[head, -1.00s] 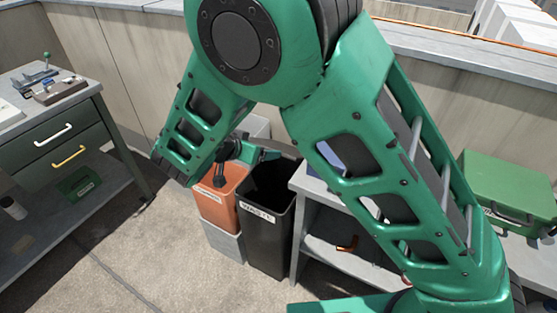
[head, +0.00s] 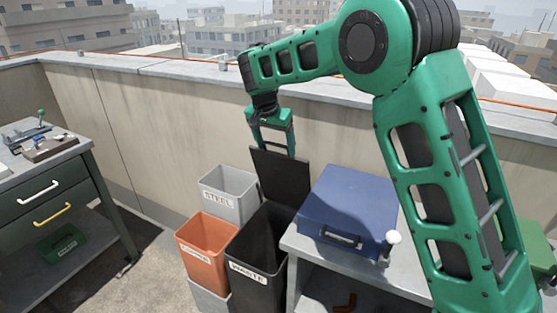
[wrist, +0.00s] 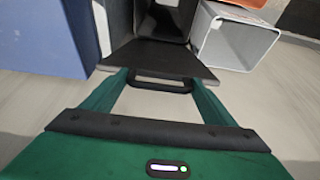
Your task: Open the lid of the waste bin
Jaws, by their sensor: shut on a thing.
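The black waste bin (head: 258,280), labelled WASTE, stands beside the grey bench in the head view. Its lid (head: 280,180) is a dark flat panel raised about upright at the bin's back edge, so the bin's mouth is uncovered. My gripper (head: 273,146) is above the lid, pointing down, its fingers at the lid's top edge. In the wrist view the lid (wrist: 158,58) has a black handle (wrist: 160,84) on its near edge. My gripper (wrist: 161,80) is shut on this handle, one green finger at each end.
An orange bin (head: 203,240) and a grey STEEL bin (head: 228,190) stand left of the waste bin. A blue case (head: 348,205) lies on the bench (head: 300,243) at right. A parapet wall (head: 160,130) runs behind. Floor is clear at left front.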

